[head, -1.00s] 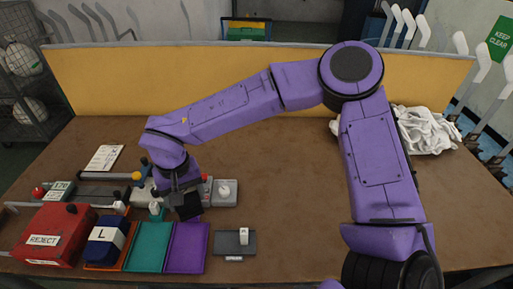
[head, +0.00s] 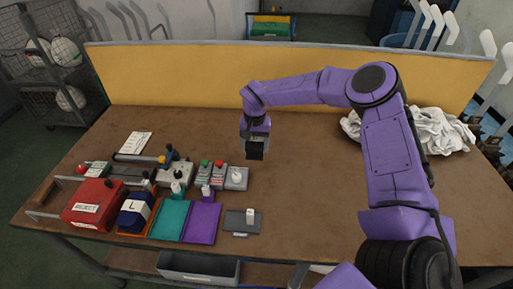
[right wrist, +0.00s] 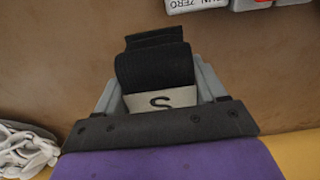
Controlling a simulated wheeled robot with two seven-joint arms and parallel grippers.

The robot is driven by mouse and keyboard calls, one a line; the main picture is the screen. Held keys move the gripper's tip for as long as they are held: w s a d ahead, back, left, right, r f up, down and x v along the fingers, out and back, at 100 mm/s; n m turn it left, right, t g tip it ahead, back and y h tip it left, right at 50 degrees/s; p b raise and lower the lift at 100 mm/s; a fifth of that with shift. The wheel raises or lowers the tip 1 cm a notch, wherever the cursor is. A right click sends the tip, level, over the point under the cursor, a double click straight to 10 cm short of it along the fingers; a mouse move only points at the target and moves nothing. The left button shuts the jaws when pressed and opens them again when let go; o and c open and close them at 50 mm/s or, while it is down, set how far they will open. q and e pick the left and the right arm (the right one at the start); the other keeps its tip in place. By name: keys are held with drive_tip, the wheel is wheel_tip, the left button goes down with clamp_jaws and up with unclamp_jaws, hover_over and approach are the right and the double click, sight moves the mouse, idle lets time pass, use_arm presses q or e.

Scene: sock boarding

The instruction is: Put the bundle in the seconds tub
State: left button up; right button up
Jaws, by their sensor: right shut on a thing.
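My right gripper (head: 256,147) is over the middle of the table, shut on a black sock bundle (head: 255,155). In the right wrist view the bundle (right wrist: 154,66) is folded, has a pale band marked "S", and sits between the grey fingers (right wrist: 158,90). It appears raised above the tabletop. A grey tub (head: 198,268) with a pale label stands below the table's front edge. Its label is too small to read, so I cannot tell if it is the seconds tub. My left gripper is not in view.
A red REJECT box (head: 95,204), a navy bundle with an "L" band (head: 137,211), a teal board (head: 170,220) and a purple board (head: 202,222) line the front left. Button boxes (head: 211,175) stand behind them. White socks (head: 441,131) lie at the back right. Mid-table is clear.

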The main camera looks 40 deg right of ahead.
drive_tip(key=f, duration=0.1)
drive_tip(key=w+d+f, duration=0.1)
drive_tip(key=f, duration=0.1)
drive_tip(key=w+f, duration=0.1)
drive_tip(key=shift+d+f+p, duration=0.15)
drive_tip(key=shift+f+p, duration=0.2)
drive_tip(key=shift+p, duration=0.05)
drive_tip(key=shift+f, duration=0.8)
drive_tip(key=o, duration=1.1)
drive_tip(key=shift+r, duration=0.1)
drive_tip(key=shift+r, duration=0.1)
